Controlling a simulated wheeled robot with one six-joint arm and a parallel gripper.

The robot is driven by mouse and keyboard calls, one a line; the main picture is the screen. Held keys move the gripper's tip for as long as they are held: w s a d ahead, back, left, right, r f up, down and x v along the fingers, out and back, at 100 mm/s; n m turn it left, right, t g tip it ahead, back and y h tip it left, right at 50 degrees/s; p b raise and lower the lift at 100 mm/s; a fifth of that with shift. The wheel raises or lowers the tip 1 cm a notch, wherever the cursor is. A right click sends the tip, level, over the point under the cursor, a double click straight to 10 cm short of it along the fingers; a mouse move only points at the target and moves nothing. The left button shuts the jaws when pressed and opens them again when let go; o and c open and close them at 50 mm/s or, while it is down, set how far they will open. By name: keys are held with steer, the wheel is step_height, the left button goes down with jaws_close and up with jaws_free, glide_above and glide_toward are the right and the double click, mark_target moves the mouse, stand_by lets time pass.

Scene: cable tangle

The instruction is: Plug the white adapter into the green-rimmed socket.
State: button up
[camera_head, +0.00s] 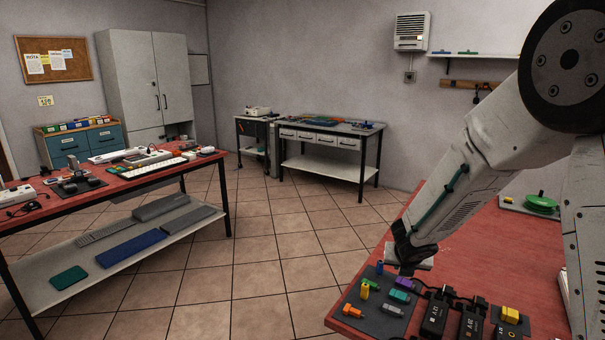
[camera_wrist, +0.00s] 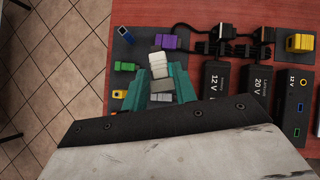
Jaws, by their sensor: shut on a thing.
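The white adapter (camera_wrist: 159,65) is held between the two teal fingers of my gripper (camera_wrist: 161,86) in the wrist view. The fingers are shut on it, and its white end sticks out ahead of the tips. A black power brick marked 12 V (camera_wrist: 293,88) lies at the right of the wrist view, with yellow-, blue- and green-rimmed sockets in a row. The green-rimmed socket (camera_wrist: 297,131) is the lowest of these, apart from the adapter and to the right of my gripper. In the head view my gripper (camera_head: 408,262) is over the near red bench; the adapter is not clear there.
Coloured plugs, including purple (camera_wrist: 166,41), blue (camera_wrist: 124,34) and green (camera_wrist: 124,66), stand on a dark mat (camera_head: 352,300) at the bench's edge. Two black bricks (camera_wrist: 218,78) (camera_wrist: 257,79) with cables lie between my gripper and the socketed brick. A yellow plug (camera_wrist: 299,43) sits above it.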

steer(key=shift+y, duration=0.3)
steer(key=f, duration=0.2)
steer(key=s+f, duration=0.1)
steer(key=f, duration=0.1)
steer(key=s+f, duration=0.1)
steer(key=f, duration=0.1)
steer(key=shift+a, duration=0.4)
steer(key=shift+f+n, duration=0.1)
steer(key=shift+n, duration=0.2)
steer(key=shift+d+n+y, duration=0.1)
steer(key=shift+n+y, duration=0.2)
steer(key=r, duration=0.2)
steer(key=w+r, duration=0.1)
steer(key=shift+w+d+r, duration=0.1)
steer(key=shift+d+r, duration=0.2)
steer(key=shift+r, duration=0.1)
step_height(320, 180, up, 16)
steer(key=w+m, duration=0.1)
steer(key=w, duration=0.1)
steer(key=shift+a, duration=0.4)
